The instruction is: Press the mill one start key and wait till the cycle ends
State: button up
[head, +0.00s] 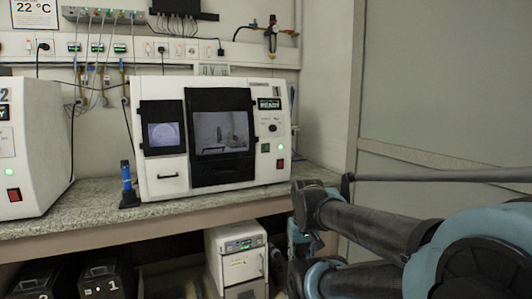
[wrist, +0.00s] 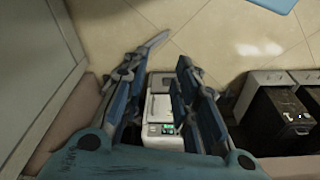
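A white mill (head: 222,190) stands on the bench in the head view, with two dark windows in its front. Its small dark display (head: 269,103) seems to read READY. Below it on the right-hand panel are a dark round knob (head: 272,128), a small green key (head: 265,148), a lit green lamp (head: 281,146) and a red switch (head: 280,164). I cannot read the key's label. My gripper (wrist: 160,65) is open and empty in the wrist view, pointing downward. In the head view it is low, in front of the bench edge, below and right of the mill, touching nothing visible.
A second white machine marked 2 (head: 30,150) stands at left. A blue tool in a black stand (head: 128,185) is beside the mill. Under the bench are a white unit with a green display (head: 238,255) and black boxes (head: 100,280). A wall is at right.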

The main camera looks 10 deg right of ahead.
grip_shut()
dwell(0.9)
